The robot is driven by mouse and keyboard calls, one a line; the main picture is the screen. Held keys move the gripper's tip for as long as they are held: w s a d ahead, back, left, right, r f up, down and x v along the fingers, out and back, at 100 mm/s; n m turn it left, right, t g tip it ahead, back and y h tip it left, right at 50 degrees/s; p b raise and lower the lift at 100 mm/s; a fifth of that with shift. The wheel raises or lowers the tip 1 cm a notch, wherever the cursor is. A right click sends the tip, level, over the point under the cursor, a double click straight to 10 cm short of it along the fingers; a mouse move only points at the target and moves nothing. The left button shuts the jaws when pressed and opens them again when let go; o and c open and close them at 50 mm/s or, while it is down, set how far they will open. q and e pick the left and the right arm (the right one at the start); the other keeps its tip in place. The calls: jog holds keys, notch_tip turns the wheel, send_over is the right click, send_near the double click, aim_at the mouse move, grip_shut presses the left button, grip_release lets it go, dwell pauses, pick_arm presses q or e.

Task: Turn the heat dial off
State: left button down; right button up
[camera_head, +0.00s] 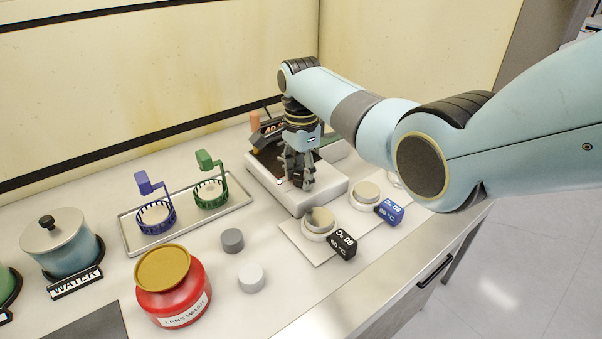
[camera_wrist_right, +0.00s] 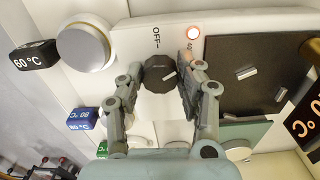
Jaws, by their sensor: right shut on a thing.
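The heat dial (camera_wrist_right: 160,73) is a dark round knob on the front of a pale hot plate, best seen in the right wrist view. My right gripper (camera_wrist_right: 161,82) is shut on the dial, a finger on each side of it. The word OFF and a partly covered number are printed above the dial, and a lit orange-rimmed lamp (camera_wrist_right: 194,32) is beside the number. The dial's light mark is small, so its exact setting is unclear. In the head view my right gripper (camera_head: 299,182) reaches down to the hot plate (camera_head: 323,192) and hides the dial. My left gripper is out of view.
Two small round pots (camera_head: 319,220) with temperature tags stand in front of the hot plate. A tray (camera_head: 131,232) with blue and green baskets is to the left. A red lens wash jar (camera_head: 176,303) and a water pot (camera_head: 62,246) stand farther left.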

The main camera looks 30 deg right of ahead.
jog(key=shift+r+n+p, duration=0.15)
jog(key=shift+n+p, duration=0.65)
jog(key=shift+n, duration=0.4)
jog(key=n+p, duration=0.1)
jog(key=n, duration=0.1)
jog(key=shift+n, duration=0.3)
jog(key=n+p, duration=0.1)
jog(key=n, duration=0.2)
jog(key=shift+n, duration=0.3)
jog(key=shift+s+n+p, duration=0.1)
jog(key=shift+n+p, duration=0.45)
jog(key=shift+n, duration=0.95)
jog(key=o, duration=1.1)
jog(key=shift+o, duration=0.2)
